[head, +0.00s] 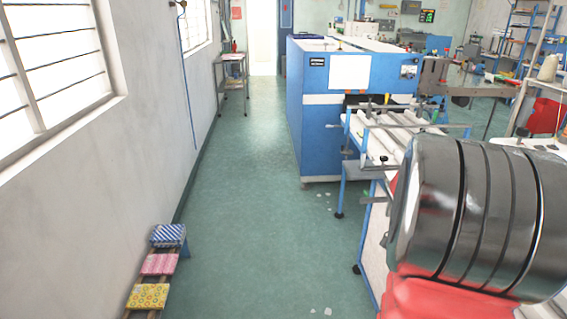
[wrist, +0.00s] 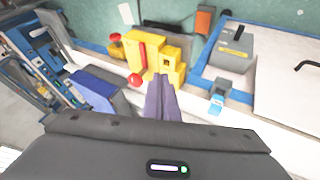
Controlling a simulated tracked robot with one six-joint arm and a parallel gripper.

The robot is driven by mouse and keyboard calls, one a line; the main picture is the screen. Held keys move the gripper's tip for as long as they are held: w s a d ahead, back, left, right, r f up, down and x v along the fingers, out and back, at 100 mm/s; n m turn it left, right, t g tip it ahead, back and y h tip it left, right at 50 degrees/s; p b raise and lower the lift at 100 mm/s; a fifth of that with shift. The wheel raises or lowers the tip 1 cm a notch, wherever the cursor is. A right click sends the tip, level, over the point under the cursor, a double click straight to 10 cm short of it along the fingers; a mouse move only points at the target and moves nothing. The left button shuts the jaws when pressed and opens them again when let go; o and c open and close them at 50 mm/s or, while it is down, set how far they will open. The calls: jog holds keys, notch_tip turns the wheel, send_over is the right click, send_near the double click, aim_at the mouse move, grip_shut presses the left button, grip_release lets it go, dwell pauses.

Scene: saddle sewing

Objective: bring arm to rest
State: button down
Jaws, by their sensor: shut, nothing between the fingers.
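My gripper (wrist: 162,80) shows in the wrist view as two dark, purplish fingers pressed together, pointing up the picture from the dark grey wrist housing. It is shut and empty. Its tips appear in front of a yellow machine (wrist: 145,50) with a red knob; whether they touch it cannot be told. The gripper is not seen in the head view.
In the head view, a green floor aisle (head: 235,160) runs clear between the left wall and a blue machine (head: 330,75) with a roller table (head: 395,135). A grey box (wrist: 231,50) shows in the wrist view.

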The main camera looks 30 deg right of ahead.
jog(key=w+a+n+t, duration=0.7)
jog(key=w+a+n, duration=0.5)
jog(key=a+n, duration=0.45)
jog(key=w+a+r+n+t+y, duration=0.1)
jog(key=a+r+n+t, duration=0.2)
jog(key=a, duration=0.8)
jog(key=w+a+r+n+t+y, duration=0.1)
jog(key=a+r+n, duration=0.3)
jog(key=a, duration=0.7)
jog(key=shift+w+r+t, duration=0.2)
jog(key=shift+r+t, duration=0.65)
jog(key=shift+t, duration=0.05)
jog(key=shift+a+n, duration=0.1)
jog(key=shift+n, duration=0.15)
